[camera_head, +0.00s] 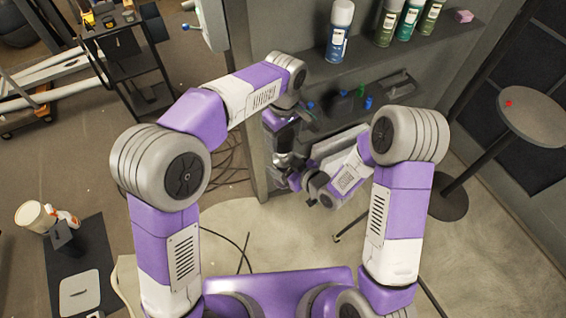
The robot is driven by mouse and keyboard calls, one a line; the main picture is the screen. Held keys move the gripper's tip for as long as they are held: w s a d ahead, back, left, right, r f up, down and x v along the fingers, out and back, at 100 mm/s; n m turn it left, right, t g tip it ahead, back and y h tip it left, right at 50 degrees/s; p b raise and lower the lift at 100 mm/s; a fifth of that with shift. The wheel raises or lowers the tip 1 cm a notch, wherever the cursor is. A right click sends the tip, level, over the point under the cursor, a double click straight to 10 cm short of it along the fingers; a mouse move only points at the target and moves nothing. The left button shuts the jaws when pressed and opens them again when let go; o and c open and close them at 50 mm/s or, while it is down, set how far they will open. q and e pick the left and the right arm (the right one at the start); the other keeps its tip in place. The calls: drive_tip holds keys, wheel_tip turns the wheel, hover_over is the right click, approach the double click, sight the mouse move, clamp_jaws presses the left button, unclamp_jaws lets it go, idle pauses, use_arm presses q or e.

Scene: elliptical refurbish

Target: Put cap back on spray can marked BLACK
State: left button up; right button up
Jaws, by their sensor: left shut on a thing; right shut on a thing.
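My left gripper (280,120) is the higher one, in front of the shelf unit, and is shut on a dark cylinder with a greyish band (284,140), seemingly a spray can. Its marking cannot be read from here. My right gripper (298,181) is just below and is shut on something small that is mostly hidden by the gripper. Whether that thing is a cap, and whether it touches the cylinder, I cannot tell.
Spray cans with blue (339,32) and green (410,20) labels stand on the upper shelf near a pink block (463,16). A blue cap (368,102) and dark items sit on the lower shelf (425,95). A round table (545,118) at right bears a red piece (508,103).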

use_arm(q)
drive_tip(key=shift+f, duration=1.65)
drive_tip(key=shift+s, duration=0.1)
drive_tip(key=shift+f, duration=0.9)
drive_tip(key=shift+f, duration=0.65)
drive_tip(key=o, duration=1.1)
drive_tip(key=shift+r, duration=0.1)
wheel_tip(320, 180, up, 12)
drive_tip(key=shift+f, duration=0.1)
